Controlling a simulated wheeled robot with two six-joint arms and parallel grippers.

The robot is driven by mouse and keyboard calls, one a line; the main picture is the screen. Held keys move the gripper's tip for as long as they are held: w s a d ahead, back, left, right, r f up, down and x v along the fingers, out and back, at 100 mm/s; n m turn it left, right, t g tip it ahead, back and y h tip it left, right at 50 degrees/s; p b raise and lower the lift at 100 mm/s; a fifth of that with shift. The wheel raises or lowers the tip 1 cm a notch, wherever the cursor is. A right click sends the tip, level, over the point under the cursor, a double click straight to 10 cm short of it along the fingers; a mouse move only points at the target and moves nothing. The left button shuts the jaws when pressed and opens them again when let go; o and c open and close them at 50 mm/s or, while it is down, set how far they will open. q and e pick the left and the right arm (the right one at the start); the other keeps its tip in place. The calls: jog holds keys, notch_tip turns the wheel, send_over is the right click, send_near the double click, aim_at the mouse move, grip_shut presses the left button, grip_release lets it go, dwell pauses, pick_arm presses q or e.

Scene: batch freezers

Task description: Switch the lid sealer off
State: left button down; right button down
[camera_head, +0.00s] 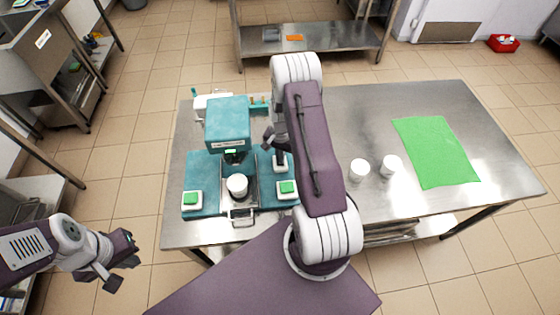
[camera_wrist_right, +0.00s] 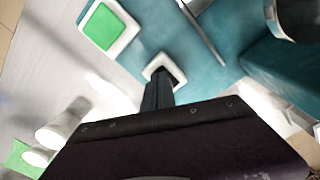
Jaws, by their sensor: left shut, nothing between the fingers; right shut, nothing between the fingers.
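The lid sealer (camera_head: 227,124) is a teal machine on the steel table, with a base, an upper head and a small green light on its front. A white cup (camera_head: 237,184) stands in its middle bay. Green buttons in white frames sit on its left (camera_head: 191,198) and right (camera_head: 287,188); the right one also shows in the right wrist view (camera_wrist_right: 102,27). My right gripper (camera_head: 279,160) is shut and points down at a small white-framed part (camera_wrist_right: 153,66) behind the right button. Its tips cover that part's middle; I cannot tell whether they touch. My left gripper (camera_head: 128,250) is shut and empty, off the table's left front.
Two white cups (camera_head: 359,170) (camera_head: 391,166) stand right of my right arm. A green mat (camera_head: 437,150) lies at the table's right. A metal handle (camera_head: 241,216) sticks out at the sealer's front. A steel shelf (camera_head: 312,38) stands behind.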

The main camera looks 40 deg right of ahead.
jog(key=shift+f+b, duration=0.55)
jog(key=shift+f, duration=0.15)
jog(key=shift+r, duration=0.1)
notch_tip(320, 180, up, 7)
jog(key=p, duration=0.5)
jog(key=shift+p, duration=0.4)
dwell(0.3)
